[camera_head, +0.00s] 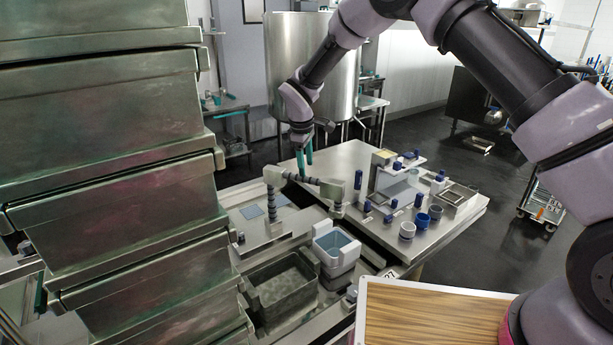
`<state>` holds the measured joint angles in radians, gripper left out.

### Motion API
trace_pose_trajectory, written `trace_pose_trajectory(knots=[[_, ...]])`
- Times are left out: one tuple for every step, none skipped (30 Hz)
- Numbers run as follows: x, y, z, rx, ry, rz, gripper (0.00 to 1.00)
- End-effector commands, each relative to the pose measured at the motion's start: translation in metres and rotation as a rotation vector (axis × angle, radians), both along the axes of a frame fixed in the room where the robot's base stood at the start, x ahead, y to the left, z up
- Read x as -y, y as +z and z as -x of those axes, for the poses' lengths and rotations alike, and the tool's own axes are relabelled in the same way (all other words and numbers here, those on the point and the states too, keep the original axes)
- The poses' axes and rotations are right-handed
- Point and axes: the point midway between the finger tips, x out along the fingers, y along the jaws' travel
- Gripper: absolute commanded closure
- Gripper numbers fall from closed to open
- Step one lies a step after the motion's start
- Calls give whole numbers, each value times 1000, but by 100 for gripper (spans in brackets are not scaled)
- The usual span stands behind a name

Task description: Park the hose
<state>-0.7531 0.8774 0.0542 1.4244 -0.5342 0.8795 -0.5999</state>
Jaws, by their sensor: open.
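The hose (304,180) looks like a dark-and-pale banded, jointed line running between two pale elbow pieces. Its left elbow (273,177) stands on a banded upright (272,205) over a steel plate. Its right elbow (333,190) points down beside the blue-lined white box. My gripper (305,165) has teal fingers pointing down. It is open and empty, with its fingertips just above or at the middle of the hose. I cannot tell whether they touch it. No parking holder for the hose can be clearly made out.
A dark rectangular tub (283,287) and a white box with a blue lining (336,246) stand in front. The steel table (345,160) carries blue-capped pieces, cups (421,224) and a small frame. Large stacked steel bins (115,150) block the left side. A wood-grained board (430,320) lies front right.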

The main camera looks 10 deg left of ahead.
Motion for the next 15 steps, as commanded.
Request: trace_pose_trajectory(knots=[[1, -11, -2, -1, -1, 2, 41], [1, -16, -3, -1, -2, 1, 41], [2, -23, -4, -1, -2, 1, 41], [2, -27, -5, -1, -1, 1, 41], [2, -31, -6, -1, -2, 0, 41], [2, -35, -7, -1, -2, 0, 41], [2, -39, -7, -1, -2, 0, 41], [2, -41, -8, -1, -2, 0, 41], [2, -44, -9, -1, -2, -1, 41], [2, -45, -9, 0, -2, 0, 41], [2, -47, -9, 0, -2, 0, 41], [2, -48, -10, 0, -2, -1, 41], [2, -48, -10, 0, -2, -1, 41], [2, -49, -10, 0, -2, -1, 41], [2, -49, -10, 0, -2, -1, 41]])
